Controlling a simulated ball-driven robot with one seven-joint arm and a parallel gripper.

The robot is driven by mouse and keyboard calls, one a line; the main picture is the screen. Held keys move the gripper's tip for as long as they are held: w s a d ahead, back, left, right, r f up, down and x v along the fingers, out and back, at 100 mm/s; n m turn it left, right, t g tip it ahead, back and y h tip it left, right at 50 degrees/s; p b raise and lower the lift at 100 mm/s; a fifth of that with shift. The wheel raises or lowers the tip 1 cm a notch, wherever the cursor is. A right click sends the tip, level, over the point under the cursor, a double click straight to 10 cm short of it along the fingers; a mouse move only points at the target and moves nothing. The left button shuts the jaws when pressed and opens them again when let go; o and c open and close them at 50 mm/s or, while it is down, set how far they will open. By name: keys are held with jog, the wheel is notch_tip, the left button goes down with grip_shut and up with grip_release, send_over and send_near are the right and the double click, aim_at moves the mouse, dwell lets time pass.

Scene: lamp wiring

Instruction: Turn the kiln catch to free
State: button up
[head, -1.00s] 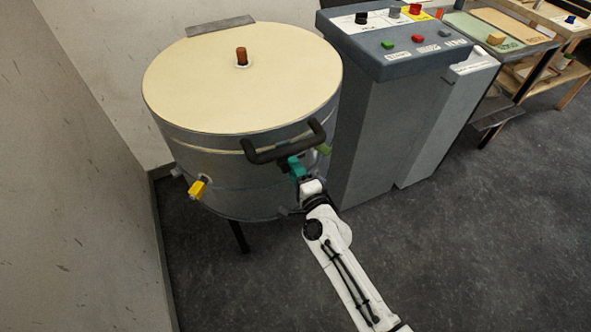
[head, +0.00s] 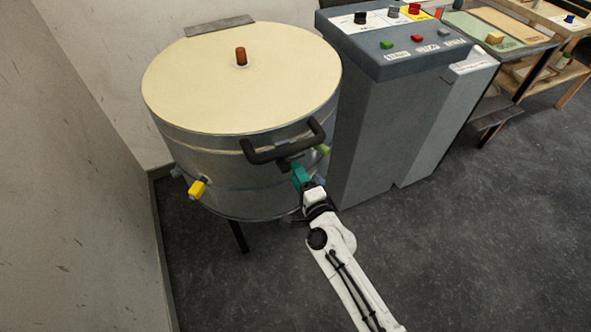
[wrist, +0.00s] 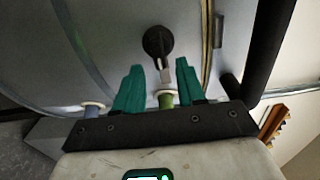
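The kiln (head: 220,165) is a round grey drum with a cream lid. Its catch (wrist: 158,42) is a dark round knob with a short lever, on the kiln's side wall in the wrist view. In the head view, a dark part below the lid handle, partly hidden by my gripper, looks like the catch (head: 284,163). My gripper (head: 299,174) faces the kiln wall just in front of it. In the wrist view the teal fingers of my gripper (wrist: 160,76) are spread apart. The lever's end shows in the gap between them; I see no finger closed on it.
A black lid handle (head: 285,150) juts out above my gripper. A yellow peg (head: 197,188) and a green peg (head: 323,149) stick out of the kiln wall. A grey control cabinet (head: 385,120) stands close on the right. The floor in front is clear.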

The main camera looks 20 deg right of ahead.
jog(key=s, duration=0.8)
jog(key=shift+s, duration=0.35)
jog(key=s+a+f+n+g+y, duration=0.3)
jog(key=s+n+g+y, duration=0.2)
jog(key=s+n+g, duration=0.6)
jog(key=s+d+n+g+h, duration=0.2)
jog(key=s+d+n+g, duration=0.1)
jog(key=s, duration=0.5)
jog(key=s+d+r+n+g+h, duration=0.1)
jog(key=s+d+n+g+h, duration=0.2)
jog(key=s+d, duration=0.3)
jog(key=shift+s+r+n, duration=0.2)
jog(key=shift+s+n, duration=0.2)
jog(key=shift+s, duration=0.85)
